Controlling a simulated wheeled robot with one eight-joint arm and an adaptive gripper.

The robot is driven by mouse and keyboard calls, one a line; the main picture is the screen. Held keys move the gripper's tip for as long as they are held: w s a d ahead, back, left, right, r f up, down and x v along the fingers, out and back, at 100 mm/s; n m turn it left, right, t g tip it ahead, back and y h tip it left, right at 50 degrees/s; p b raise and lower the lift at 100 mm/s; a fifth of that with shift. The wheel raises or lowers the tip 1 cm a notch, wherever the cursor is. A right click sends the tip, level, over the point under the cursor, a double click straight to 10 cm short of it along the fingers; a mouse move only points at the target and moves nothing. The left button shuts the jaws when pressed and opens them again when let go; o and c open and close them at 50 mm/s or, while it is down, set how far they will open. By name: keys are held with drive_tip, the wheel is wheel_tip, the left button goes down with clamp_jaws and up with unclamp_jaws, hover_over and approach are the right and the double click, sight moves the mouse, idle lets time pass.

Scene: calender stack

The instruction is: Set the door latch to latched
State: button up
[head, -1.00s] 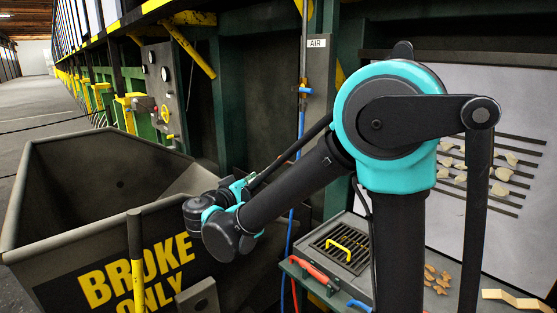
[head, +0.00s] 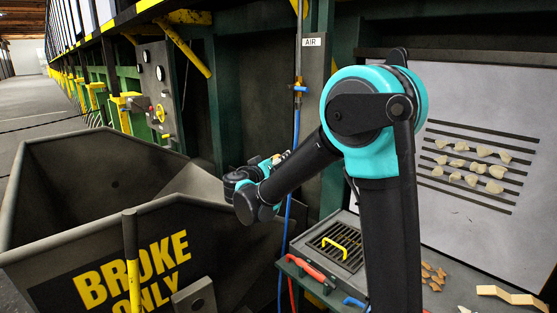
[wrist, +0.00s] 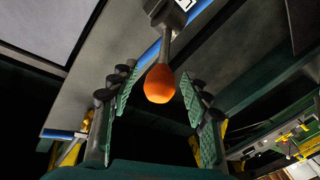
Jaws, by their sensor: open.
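An orange rounded knob (wrist: 160,84) on a short dark stem shows in the wrist view. The stem hangs from a grey block (wrist: 166,14) on a grey panel. It may be the door latch's handle; no label confirms this. My gripper (wrist: 156,76) is open, with one green-padded finger on each side of the knob. Gaps show between the knob and both pads, so the knob is not gripped. In the head view my gripper (head: 276,162) is small and partly hidden by my wrist, near the grey AIR post. The latch cannot be made out there.
A large "BROKE ONLY" bin (head: 160,225) stands at left, below my forearm. A blue hose (head: 292,190) runs down the AIR post (head: 314,90). A bench with a grated box (head: 340,248) and a red-handled tool (head: 304,270) is below. A white board (head: 480,90) stands at right.

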clamp_jaws()
idle(0.4)
drive_tip(key=shift+d+r, duration=0.1)
drive_tip(key=shift+w+d+r+m+g+y, duration=0.15)
drive_tip(key=shift+w+d+r+g+y, duration=0.05)
drive_tip(key=shift+r+g, duration=0.25)
drive_tip(key=shift+w+d+r+m+g+y, duration=0.2)
drive_tip(key=shift+r+g, duration=0.1)
drive_tip(key=shift+g, duration=0.25)
drive_tip(key=w+d+r+g+y, duration=0.1)
drive_tip(key=r+g, duration=0.1)
drive_tip(key=shift+w+d+m+g+y, duration=0.3)
drive_tip(key=shift+w+d+m+y, duration=0.05)
drive_tip(key=shift+w+d+y, duration=0.05)
drive_tip(key=w+d+g+y, duration=0.1)
drive_tip(key=w+d+r+g+y, duration=0.1)
drive_tip(key=shift+m+g, duration=0.4)
drive_tip(key=shift+w+d+g+y, duration=0.7)
drive_tip(key=shift+w+g+y, duration=0.1)
drive_tip(key=shift+g+y, duration=0.15)
